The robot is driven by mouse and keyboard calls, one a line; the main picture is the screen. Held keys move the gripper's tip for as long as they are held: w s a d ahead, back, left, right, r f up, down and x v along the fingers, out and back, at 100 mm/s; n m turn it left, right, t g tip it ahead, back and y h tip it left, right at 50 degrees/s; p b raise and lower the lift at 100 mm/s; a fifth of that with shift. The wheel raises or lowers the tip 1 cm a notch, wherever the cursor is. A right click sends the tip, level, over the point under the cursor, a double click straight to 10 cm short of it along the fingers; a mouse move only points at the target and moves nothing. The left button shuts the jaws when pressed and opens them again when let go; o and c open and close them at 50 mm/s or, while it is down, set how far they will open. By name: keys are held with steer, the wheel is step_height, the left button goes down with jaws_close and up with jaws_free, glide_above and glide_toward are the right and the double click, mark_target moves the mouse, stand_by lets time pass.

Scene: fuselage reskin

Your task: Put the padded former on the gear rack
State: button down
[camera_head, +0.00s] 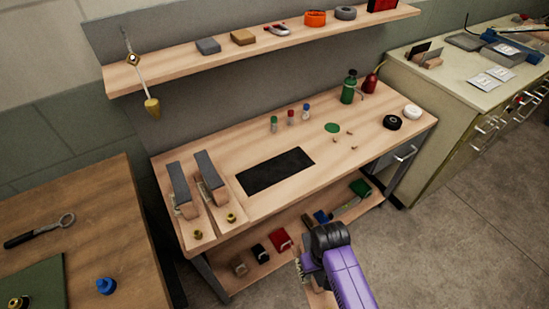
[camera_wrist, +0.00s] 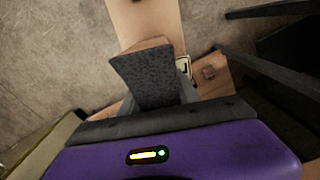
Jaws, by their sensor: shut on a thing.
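My gripper (camera_head: 303,266) is in front of the bench's lower shelf, at the end of my purple arm. In the wrist view it is shut on a padded former (camera_wrist: 145,80), with a dark grey speckled pad and a pale wooden board (camera_wrist: 150,25) reaching away over the floor. In the head view my arm hides most of the held former; a bit of pale wood (camera_head: 319,298) shows below the gripper. Two similar pieces with grey pads (camera_head: 180,182) (camera_head: 208,170) lie at the bench's left end. I cannot tell for sure which thing is the gear rack.
The lower shelf (camera_head: 222,279) holds several coloured blocks, including a red one (camera_head: 281,240). The bench top (camera_head: 240,165) carries a black mat (camera_head: 275,171), small bottles and rings. A wall shelf (camera_head: 225,50) hangs above. A wooden table (camera_head: 100,205) stands left; floor is open right.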

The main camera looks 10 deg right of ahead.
mark_target(319, 276)
step_height(319, 276, up, 6)
steer(key=p, duration=0.4)
steer(key=shift+d+r, duration=0.1)
steer(key=shift+d, duration=0.05)
steer(key=shift+w, duration=0.1)
